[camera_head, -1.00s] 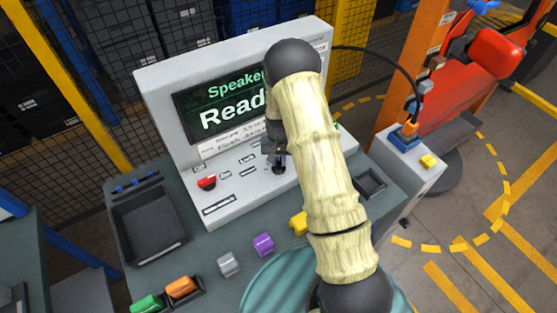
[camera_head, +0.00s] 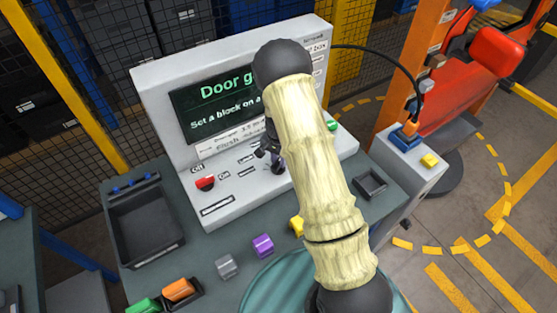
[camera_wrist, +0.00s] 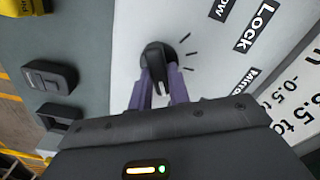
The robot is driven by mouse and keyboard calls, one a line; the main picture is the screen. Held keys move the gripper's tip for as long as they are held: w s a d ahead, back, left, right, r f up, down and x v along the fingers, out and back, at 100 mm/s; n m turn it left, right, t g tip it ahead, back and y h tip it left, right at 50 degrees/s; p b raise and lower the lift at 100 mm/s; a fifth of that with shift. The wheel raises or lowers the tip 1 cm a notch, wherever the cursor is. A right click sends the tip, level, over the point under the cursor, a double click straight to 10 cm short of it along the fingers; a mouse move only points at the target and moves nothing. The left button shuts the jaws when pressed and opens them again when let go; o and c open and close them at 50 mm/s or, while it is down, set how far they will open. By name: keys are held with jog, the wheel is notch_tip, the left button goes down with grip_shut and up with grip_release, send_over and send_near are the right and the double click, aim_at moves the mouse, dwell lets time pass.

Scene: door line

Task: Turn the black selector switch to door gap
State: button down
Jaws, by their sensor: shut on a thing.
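The black selector switch (camera_wrist: 157,62) is a round knob with a raised handle on the light grey console panel, with short tick marks beside it in the wrist view. My gripper (camera_wrist: 158,88) has two purple fingers, one on each side of the switch handle, and is shut on it. In the head view my gripper (camera_head: 277,162) reaches down to the panel below the screen; my arm hides much of the switch there. The screen (camera_head: 225,105) reads "Door g…" and "Set a block on a…", the rest of its text hidden behind my arm.
A red knob (camera_head: 205,183) is left on the panel, a green button (camera_head: 331,125) right. Grey (camera_head: 227,266), purple (camera_head: 262,246) and yellow (camera_head: 297,226) blocks lie on the bench before the console.

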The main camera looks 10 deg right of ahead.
aim_at(278, 162)
jog(key=c, duration=1.3)
grip_release()
jog(key=shift+r, duration=0.15)
notch_tip(278, 162, up, 17)
jog(key=b, duration=0.3)
jog(key=shift+a+r, duration=0.1)
